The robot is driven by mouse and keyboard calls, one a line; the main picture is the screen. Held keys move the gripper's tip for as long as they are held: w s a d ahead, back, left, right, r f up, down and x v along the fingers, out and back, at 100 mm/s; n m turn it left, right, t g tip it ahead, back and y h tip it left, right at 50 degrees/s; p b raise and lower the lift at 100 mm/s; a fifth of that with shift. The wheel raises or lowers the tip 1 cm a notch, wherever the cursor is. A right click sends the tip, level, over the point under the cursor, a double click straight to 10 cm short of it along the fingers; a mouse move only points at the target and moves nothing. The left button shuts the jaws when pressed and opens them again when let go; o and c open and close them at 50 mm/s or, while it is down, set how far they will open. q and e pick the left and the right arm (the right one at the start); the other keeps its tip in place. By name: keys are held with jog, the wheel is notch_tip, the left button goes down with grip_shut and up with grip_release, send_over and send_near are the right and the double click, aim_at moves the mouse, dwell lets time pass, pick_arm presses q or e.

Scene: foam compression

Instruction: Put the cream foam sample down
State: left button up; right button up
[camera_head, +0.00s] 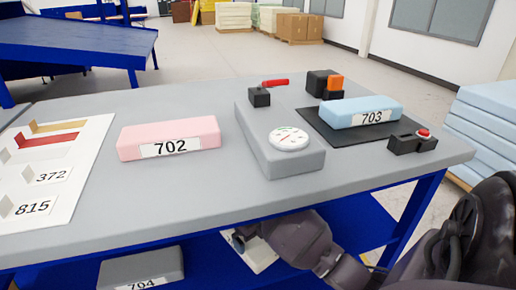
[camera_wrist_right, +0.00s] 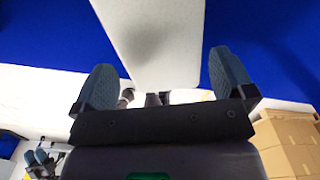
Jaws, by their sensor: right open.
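The cream foam sample (camera_head: 263,263) shows in part in the head view, below the table's front edge and over the blue lower shelf. My right gripper (camera_head: 240,240) is beside it, partly hidden by the table edge and my wrist. In the right wrist view the pale slab (camera_wrist_right: 155,45) runs from the top edge down to between the two fingers. My right gripper (camera_wrist_right: 165,85) is open there, with gaps showing between the slab and both fingers. The slab appears to lie on the blue shelf, but its underside is hidden.
On the table stand pink foam 702 (camera_head: 169,138), a grey gauge device (camera_head: 290,160), blue foam 703 (camera_head: 361,111) on a black mat (camera_head: 322,130), and a red-button box (camera_head: 412,143). A white slotted board (camera_head: 70,180) lies left. Grey foam 704 (camera_head: 142,268) is on the lower shelf.

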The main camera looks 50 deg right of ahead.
jog(key=shift+r+p, duration=0.3)
jog(key=shift+r, duration=1.15)
pick_arm(q)
jog(key=shift+s+a+f, duration=0.2)
jog(key=shift+s, duration=0.25)
pick_arm(e)
jog(key=shift+f, duration=0.1)
pick_arm(q)
jog(key=shift+w+r, duration=0.1)
pick_arm(e)
jog(key=shift+s, duration=0.1)
